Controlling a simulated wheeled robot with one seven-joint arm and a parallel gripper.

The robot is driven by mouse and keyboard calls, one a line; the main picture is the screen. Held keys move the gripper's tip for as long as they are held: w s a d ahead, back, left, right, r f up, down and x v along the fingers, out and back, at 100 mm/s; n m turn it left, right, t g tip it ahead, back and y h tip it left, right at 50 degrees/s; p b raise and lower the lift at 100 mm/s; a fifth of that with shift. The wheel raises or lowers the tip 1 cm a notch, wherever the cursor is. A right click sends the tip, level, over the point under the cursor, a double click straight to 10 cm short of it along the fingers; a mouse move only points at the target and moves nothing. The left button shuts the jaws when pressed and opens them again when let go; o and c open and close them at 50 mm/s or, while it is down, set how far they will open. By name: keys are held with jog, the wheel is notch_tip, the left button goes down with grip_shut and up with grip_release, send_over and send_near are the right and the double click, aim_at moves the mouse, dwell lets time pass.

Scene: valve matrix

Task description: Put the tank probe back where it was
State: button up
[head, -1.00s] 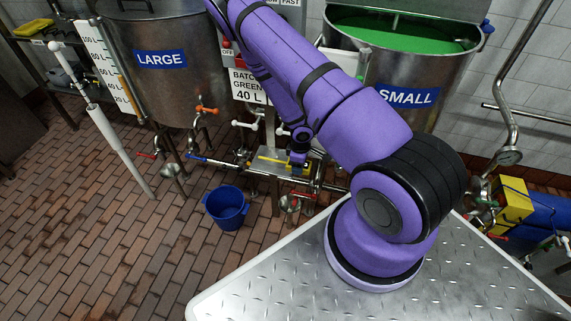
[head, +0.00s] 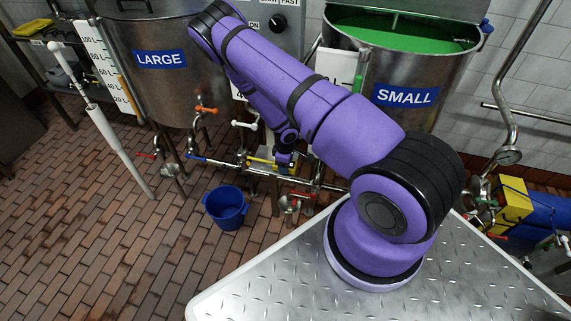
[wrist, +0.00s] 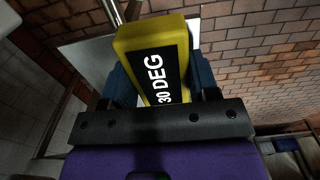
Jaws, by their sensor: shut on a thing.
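The tank probe (wrist: 152,38) is a yellow block with a black face reading "30 DEG" in the wrist view. My gripper (wrist: 162,84) is shut on it, with a dark blue finger on each side. In the head view my gripper (head: 286,160) is small and low between the two tanks, by the pipework, and the probe is hard to make out there. The probe's lower end is hidden in the wrist view.
The LARGE tank (head: 160,85) stands left and the SMALL tank (head: 405,115), with green liquid, right. Valves and pipes run below them. A blue bucket (head: 226,208) stands on the brick floor, which is open at left.

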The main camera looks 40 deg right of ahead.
jog(key=o, duration=1)
jog(key=shift+f, duration=0.1)
notch_tip(320, 180, up, 12)
jog(key=shift+r, duration=0.15)
